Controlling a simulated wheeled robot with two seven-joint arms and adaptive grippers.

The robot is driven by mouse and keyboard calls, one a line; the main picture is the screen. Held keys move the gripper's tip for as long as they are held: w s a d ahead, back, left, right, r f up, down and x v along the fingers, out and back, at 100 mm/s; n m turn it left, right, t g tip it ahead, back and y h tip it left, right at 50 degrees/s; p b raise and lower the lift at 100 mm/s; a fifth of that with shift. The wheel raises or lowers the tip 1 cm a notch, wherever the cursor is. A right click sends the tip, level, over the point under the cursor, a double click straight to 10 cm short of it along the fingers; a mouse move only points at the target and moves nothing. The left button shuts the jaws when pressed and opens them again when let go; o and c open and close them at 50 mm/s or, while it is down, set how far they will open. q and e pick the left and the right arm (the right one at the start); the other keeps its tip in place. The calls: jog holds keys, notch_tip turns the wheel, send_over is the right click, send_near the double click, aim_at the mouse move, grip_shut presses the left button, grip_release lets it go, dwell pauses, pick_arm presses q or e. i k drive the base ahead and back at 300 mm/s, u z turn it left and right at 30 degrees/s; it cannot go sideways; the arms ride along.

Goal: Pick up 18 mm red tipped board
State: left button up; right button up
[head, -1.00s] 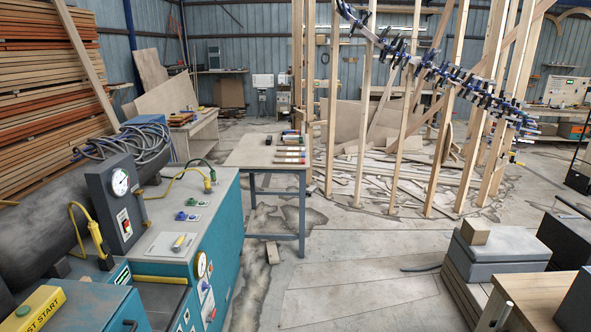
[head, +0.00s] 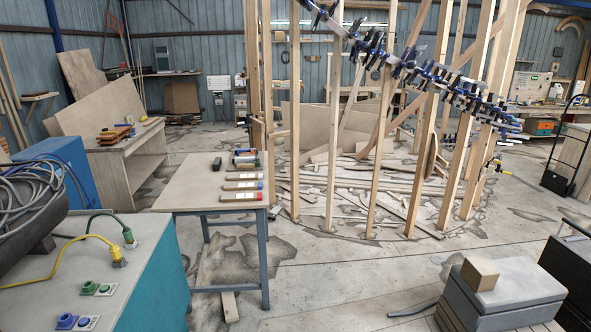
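Several short boards with coloured tips lie side by side near the right edge of a small table (head: 190,188) in the head view. The nearest board (head: 240,197) seems to have a red tip at its right end, with a pale label on it. Another labelled board (head: 240,186) lies just behind it. The boards are too small to read their thickness, and I cannot tell for sure which is 18 mm. Neither of my grippers is in view.
A teal machine cabinet (head: 150,275) with cables stands at the near left. Upright timber posts (head: 333,130) with clamps stand behind the table, with scrap wood around them. A grey box (head: 505,290) is at the near right.

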aim_at(256, 197)
jog(key=u, duration=0.05)
jog(key=i, duration=1.95)
jog(key=u, duration=0.55)
jog(key=i, duration=1.95)
jog(key=u, duration=0.3)
